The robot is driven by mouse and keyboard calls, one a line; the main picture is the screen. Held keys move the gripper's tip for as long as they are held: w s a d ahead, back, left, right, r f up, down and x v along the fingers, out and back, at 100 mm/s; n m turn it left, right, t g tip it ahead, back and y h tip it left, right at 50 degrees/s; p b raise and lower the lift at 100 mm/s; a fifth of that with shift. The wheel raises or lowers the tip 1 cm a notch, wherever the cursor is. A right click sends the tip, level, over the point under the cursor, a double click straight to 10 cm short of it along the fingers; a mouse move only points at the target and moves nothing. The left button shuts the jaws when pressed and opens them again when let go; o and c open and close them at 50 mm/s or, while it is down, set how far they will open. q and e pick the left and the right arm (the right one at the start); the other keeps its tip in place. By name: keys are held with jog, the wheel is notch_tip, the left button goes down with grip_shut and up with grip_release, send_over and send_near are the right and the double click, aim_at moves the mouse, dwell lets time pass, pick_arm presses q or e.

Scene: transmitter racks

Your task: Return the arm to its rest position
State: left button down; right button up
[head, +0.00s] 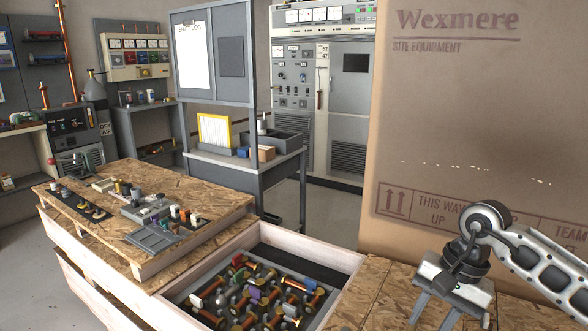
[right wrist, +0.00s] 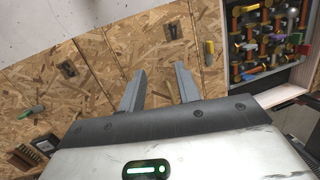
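My right arm comes in from the right in the head view. Its gripper (head: 450,315) points down over the chipboard top at the lower right, beside the large cardboard box. How high the fingertips are above the board is hard to tell. My left arm and gripper are not in view.
An open crate bay (head: 345,262) full of coloured fittings lies left of the right gripper. The cardboard box (head: 480,110) rises behind it. Dark clips (right wrist: 67,68), a green-handled tool (right wrist: 30,112) and a brush (right wrist: 38,155) lie on the chipboard. A grey bench (head: 240,160) stands further back.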

jog(key=s+a+m+g+y, duration=0.1)
jog(key=s+a+m+y, duration=0.3)
jog(key=a, duration=0.5)
jog(key=s+a+m+y, duration=0.25)
jog(key=a+y, duration=0.35)
jog(key=a, duration=0.3)
jog(key=s+a+r+m+t+y+p, duration=0.15)
jog(key=a+r+m+t+y, duration=0.4)
jog(key=m, duration=0.65)
jog(key=w+d+f+m+t+h, duration=0.1)
jog(key=d+f+m+t+h, duration=0.45)
jog(key=m, duration=0.85)
jog(key=w+d+m+t+h, duration=0.1)
jog(key=d+m+t+h, duration=0.25)
jog(key=m+t, duration=0.8)
jog(key=s+d+f+m+g+h, duration=0.2)
jog(key=s+f+m+g+h, duration=0.1)
jog(key=s+f+m+g, duration=0.2)
jog(key=s+d+f+m+g+h, duration=0.3)
jog(key=s+f+m+g, duration=0.2)
jog(key=f+m, duration=0.4)
jog(key=s+m, duration=0.1)
jog(key=m, duration=0.4)
jog(key=shift+s+p, duration=0.2)
jog(key=shift+p, duration=0.2)
